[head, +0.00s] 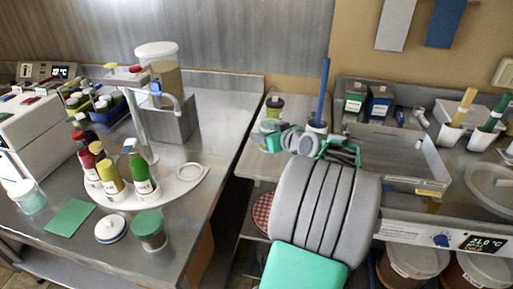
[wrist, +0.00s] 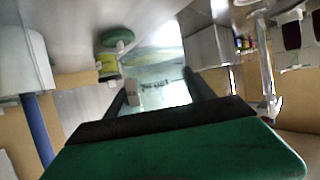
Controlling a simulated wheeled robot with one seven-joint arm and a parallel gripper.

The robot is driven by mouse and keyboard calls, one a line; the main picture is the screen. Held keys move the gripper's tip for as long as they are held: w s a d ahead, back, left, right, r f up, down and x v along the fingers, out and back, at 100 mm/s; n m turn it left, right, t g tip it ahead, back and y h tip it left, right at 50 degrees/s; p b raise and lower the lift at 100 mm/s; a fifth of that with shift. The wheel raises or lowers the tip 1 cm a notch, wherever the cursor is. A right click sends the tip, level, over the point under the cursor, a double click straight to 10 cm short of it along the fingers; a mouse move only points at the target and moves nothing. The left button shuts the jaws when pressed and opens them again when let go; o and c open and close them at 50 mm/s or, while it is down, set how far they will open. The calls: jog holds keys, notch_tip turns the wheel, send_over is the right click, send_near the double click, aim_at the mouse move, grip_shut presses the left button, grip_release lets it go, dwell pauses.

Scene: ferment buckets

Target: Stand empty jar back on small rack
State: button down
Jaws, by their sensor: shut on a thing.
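My gripper (head: 284,138) is over the narrow grey stand between the two benches, mostly hidden behind my own arm in the head view. In the wrist view its dark fingers (wrist: 158,92) are shut on a clear, empty-looking jar (wrist: 162,88) with faint markings. In the head view the pale jar (head: 269,126) shows just left of the gripper. I cannot tell whether its base touches the stand. The narrow stand (head: 250,158), possibly the small rack, has a lower shelf.
A jar with a dark lid (head: 275,102) stands behind the gripper, close by. A blue-handled tool (head: 325,85) rises to the right. A shallow steel tray (head: 405,150) is on the right bench. A red-checked lid (head: 262,212) shows on the lower shelf.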

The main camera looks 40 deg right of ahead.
jog(key=w+f, duration=0.2)
jog(key=f, duration=0.1)
jog(key=w+f, duration=0.2)
jog(key=shift+a+f, duration=0.1)
jog(key=shift+a, duration=0.1)
notch_tip(320, 180, down, 3)
jog(key=shift+w+r+p, duration=0.1)
jog(key=shift+p, duration=0.6)
jog(key=shift+f, duration=0.4)
jog(key=shift+c, duration=1.8)
grip_release()
jog(key=shift+r, duration=0.2)
jog(key=b+v, duration=0.1)
jog(key=v, duration=1.1)
jog(key=shift+f, duration=0.1)
